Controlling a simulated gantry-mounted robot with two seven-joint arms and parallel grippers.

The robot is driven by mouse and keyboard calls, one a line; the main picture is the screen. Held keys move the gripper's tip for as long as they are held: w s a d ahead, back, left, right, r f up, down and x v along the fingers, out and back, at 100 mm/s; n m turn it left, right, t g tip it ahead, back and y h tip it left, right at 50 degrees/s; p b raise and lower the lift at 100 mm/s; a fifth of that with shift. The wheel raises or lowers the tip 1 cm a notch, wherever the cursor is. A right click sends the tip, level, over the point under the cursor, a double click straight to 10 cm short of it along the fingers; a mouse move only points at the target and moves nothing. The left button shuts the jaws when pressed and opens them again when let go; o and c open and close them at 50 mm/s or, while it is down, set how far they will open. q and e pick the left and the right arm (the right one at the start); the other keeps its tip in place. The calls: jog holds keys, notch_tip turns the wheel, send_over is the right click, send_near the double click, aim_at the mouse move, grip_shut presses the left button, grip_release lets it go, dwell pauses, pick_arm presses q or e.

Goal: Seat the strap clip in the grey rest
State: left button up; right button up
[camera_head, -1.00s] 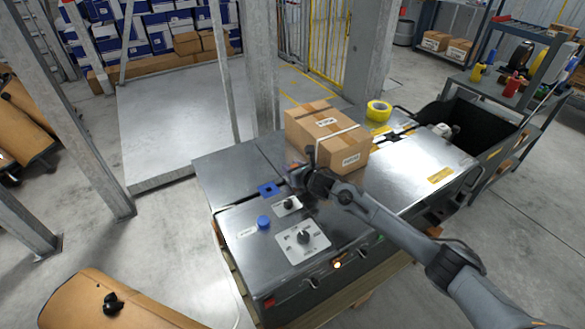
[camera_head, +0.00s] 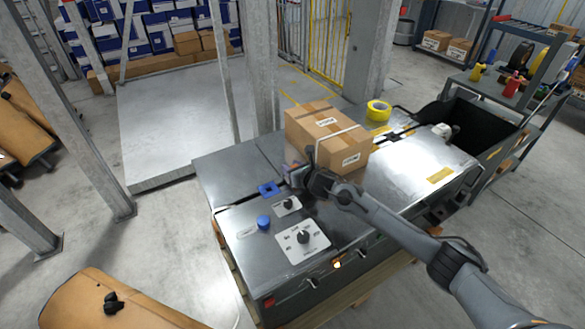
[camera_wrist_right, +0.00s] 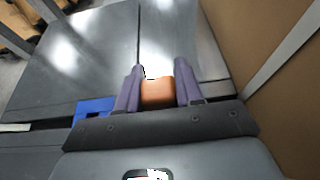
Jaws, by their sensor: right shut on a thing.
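My right gripper (camera_head: 293,174) is low over the grey metal bench top, at the left side of the cardboard box. In the right wrist view its two purple fingers (camera_wrist_right: 158,90) are shut on an orange-brown piece (camera_wrist_right: 157,93), which I take to be the strap clip. Its lower part is hidden by the gripper body. A small white and black patch shows just beyond it. I cannot make out the grey rest for certain against the grey bench. My left gripper is not in view.
The strapped cardboard box (camera_head: 327,137) stands close to the right gripper. A blue square frame (camera_head: 268,189), a blue knob (camera_head: 263,222) and a dial panel (camera_head: 303,241) are on the bench top (camera_head: 225,180). The bench's left part is clear.

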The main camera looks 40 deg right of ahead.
jog(key=shift+f+b, duration=0.35)
jog(key=shift+f, duration=0.1)
dwell(0.5)
jog(key=o, duration=1.1)
jog(key=shift+r, duration=0.1)
jog(key=shift+o, duration=0.2)
jog(key=shift+s+r+p, duration=0.25)
jog(key=shift+s+p, duration=0.1)
jog(key=shift+s, duration=0.05)
jog(key=p+v, duration=0.3)
jog(key=v, duration=0.6)
jog(key=shift+s+r+p, duration=0.1)
jog(key=shift+s+p, duration=0.25)
jog(key=shift+s, duration=0.05)
